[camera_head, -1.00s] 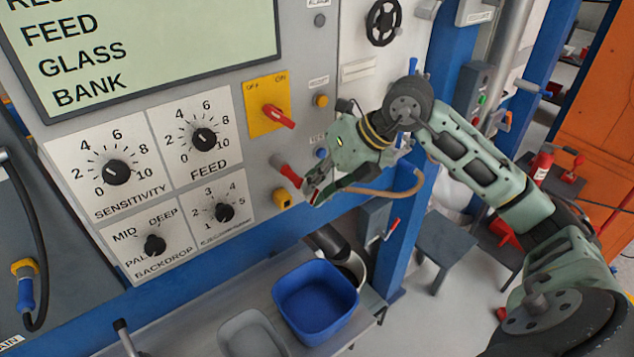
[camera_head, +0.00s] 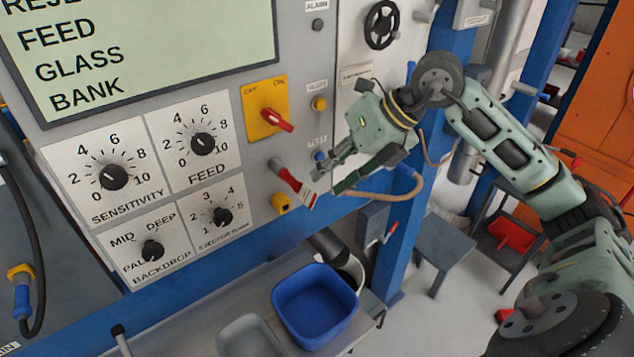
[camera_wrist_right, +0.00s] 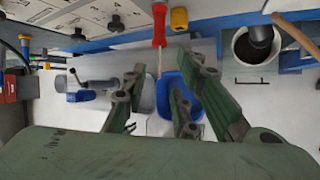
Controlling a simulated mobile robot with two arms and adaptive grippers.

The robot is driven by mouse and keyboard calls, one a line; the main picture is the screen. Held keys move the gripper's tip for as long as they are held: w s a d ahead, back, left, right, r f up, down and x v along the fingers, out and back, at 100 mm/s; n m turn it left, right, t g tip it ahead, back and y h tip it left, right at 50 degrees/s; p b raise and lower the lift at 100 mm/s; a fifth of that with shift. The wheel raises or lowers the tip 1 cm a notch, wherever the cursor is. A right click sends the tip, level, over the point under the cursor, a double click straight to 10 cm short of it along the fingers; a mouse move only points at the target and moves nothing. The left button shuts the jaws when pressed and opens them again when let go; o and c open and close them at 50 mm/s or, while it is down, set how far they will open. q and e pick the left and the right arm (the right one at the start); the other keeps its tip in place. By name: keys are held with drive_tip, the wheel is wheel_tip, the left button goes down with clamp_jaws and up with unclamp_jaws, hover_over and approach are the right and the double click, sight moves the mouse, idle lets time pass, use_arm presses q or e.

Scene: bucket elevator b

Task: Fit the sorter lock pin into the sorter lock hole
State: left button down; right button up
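A red-handled pin (camera_head: 293,183), which looks like the sorter lock pin, sticks out of the grey panel below the red switch. Its inner end meets a dark collar (camera_head: 275,163) on the panel. I cannot see into a hole there or tell how deep the pin sits. In the right wrist view the red handle (camera_wrist_right: 159,25) is at the top centre, beyond the fingers. My right gripper (camera_head: 328,178) is open and empty, just right of the pin and apart from it. Its spread fingers also show in the wrist view (camera_wrist_right: 163,85). My left gripper is out of view.
A yellow fitting (camera_head: 281,203) is just below the pin. The red switch on its yellow plate (camera_head: 266,110) is above. A tan hose (camera_head: 385,194) curves beneath my right gripper. A blue bin (camera_head: 315,305) stands below, beside a grey tray (camera_head: 250,337).

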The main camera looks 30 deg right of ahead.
drive_tip(key=v, duration=0.6)
idle(0.5)
